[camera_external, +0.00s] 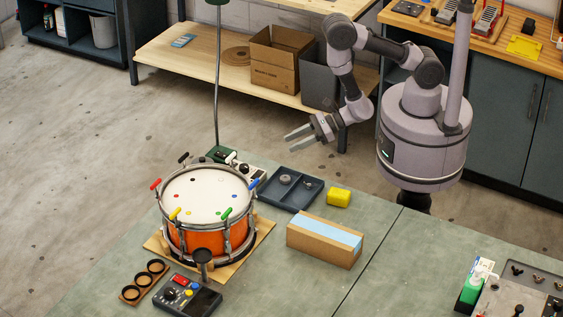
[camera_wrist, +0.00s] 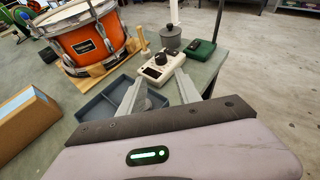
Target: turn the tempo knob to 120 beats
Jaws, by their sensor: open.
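A cream-white box (camera_wrist: 159,68) with a large black knob (camera_wrist: 160,59) on its top stands beyond my fingertips in the wrist view. The box also shows in the external view (camera_external: 252,172), behind the drum and left of the tray. The knob's marks are too small to read. My gripper (camera_external: 290,141) is open and empty, held in the air above the far edge of the bench, to the right of the box. Its two fingers (camera_wrist: 158,78) point towards the box, apart from it. I cannot tell which device carries the tempo scale; a dark control box (camera_external: 187,296) with a black knob lies at the front.
An orange snare drum (camera_external: 207,232) stands on a wooden board. A blue-grey tray (camera_external: 301,195) holds small round parts beside a yellow block (camera_external: 339,197) and a cardboard box (camera_external: 324,244). A green case (camera_wrist: 201,48) lies right of the white box. A thin lamp pole (camera_external: 217,100) rises behind it.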

